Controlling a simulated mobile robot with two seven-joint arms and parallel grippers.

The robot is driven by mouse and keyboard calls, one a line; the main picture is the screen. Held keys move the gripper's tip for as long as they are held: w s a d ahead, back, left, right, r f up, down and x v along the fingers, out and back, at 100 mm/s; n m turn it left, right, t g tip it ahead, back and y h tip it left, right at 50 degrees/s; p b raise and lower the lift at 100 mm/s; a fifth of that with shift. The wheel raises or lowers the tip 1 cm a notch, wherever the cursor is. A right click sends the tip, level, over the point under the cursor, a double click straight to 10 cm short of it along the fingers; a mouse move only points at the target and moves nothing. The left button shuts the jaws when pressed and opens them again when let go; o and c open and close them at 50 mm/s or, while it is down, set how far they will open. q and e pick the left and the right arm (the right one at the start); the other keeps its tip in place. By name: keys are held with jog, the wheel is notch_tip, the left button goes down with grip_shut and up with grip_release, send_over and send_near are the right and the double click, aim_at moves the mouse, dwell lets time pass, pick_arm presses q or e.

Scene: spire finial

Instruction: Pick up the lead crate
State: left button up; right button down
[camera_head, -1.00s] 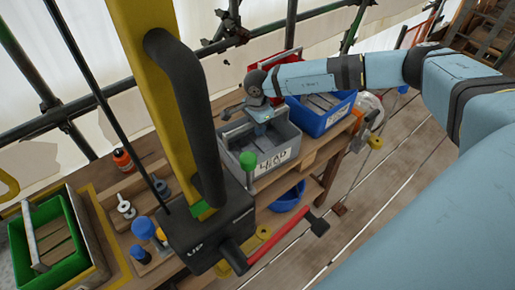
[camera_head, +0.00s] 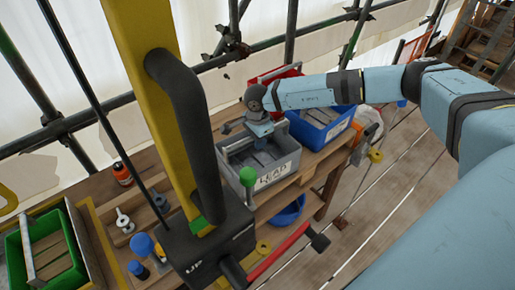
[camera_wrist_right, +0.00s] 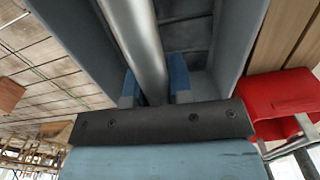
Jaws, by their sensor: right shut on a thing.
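The lead crate (camera_head: 273,178) is a grey open box with a white label on its front, at the middle of the head view on the wooden bench. Dark grey bars lie inside it. My right gripper (camera_head: 262,133) is over the crate's middle, shut on its handle. In the right wrist view the handle is a round silver bar (camera_wrist_right: 137,35) between the two blue fingers of the right gripper (camera_wrist_right: 153,85), with the crate's grey walls (camera_wrist_right: 88,38) on both sides. I cannot tell any gap under the crate. My left gripper is not in view.
A blue crate (camera_head: 335,130) stands close on the right, with a red box (camera_head: 273,77) behind. A green crate (camera_head: 72,272) is at the far left. A yellow post (camera_head: 150,75) with a black lever box (camera_head: 205,243) stands in front. A blue bowl (camera_head: 287,212) sits below the bench top.

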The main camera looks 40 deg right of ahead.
notch_tip(320, 180, up, 20)
jog(key=b, duration=0.4)
dwell(0.6)
jog(key=shift+s+f, duration=0.1)
